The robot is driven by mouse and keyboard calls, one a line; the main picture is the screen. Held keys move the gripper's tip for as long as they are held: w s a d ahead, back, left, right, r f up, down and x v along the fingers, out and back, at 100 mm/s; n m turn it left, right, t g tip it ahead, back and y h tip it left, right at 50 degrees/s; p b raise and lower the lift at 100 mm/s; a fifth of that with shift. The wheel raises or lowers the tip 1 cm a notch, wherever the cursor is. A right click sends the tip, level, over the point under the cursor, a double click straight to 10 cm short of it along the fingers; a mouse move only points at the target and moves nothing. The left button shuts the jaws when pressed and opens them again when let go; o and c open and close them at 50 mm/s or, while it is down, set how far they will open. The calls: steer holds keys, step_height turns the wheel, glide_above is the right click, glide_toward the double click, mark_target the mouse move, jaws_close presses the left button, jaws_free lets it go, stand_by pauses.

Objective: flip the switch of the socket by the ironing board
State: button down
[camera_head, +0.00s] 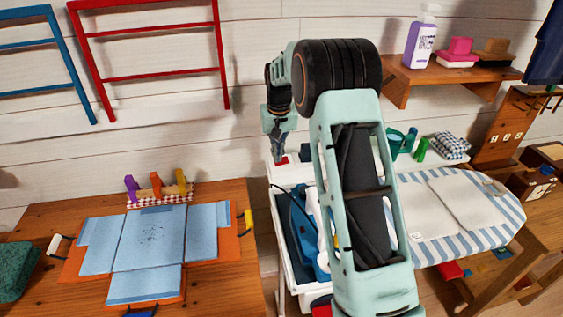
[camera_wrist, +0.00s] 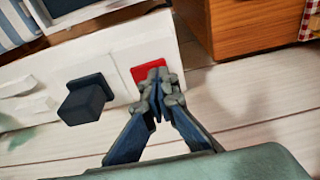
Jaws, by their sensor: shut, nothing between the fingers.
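A white socket panel (camera_wrist: 112,60) shows in the wrist view, with a red switch (camera_wrist: 141,70) and a dark blue plug (camera_wrist: 85,98) beside it. My gripper (camera_wrist: 158,88) is shut and empty. Its fingertips lie over the lower right part of the red switch in the picture; I cannot tell if they touch it. In the head view my gripper (camera_head: 279,158) points down at the wall, with a bit of red (camera_head: 281,161) just under its tips. My arm hides part of the socket area there. The blue-and-white striped ironing board (camera_head: 505,222) stands to the right.
A white cart (camera_head: 278,225) with a blue iron stands below my gripper. A wall shelf (camera_head: 420,75) with a spray bottle (camera_head: 420,40) is at upper right.

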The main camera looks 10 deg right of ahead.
steer(key=shift+r+p, duration=2.5)
steer(key=shift+r, duration=1)
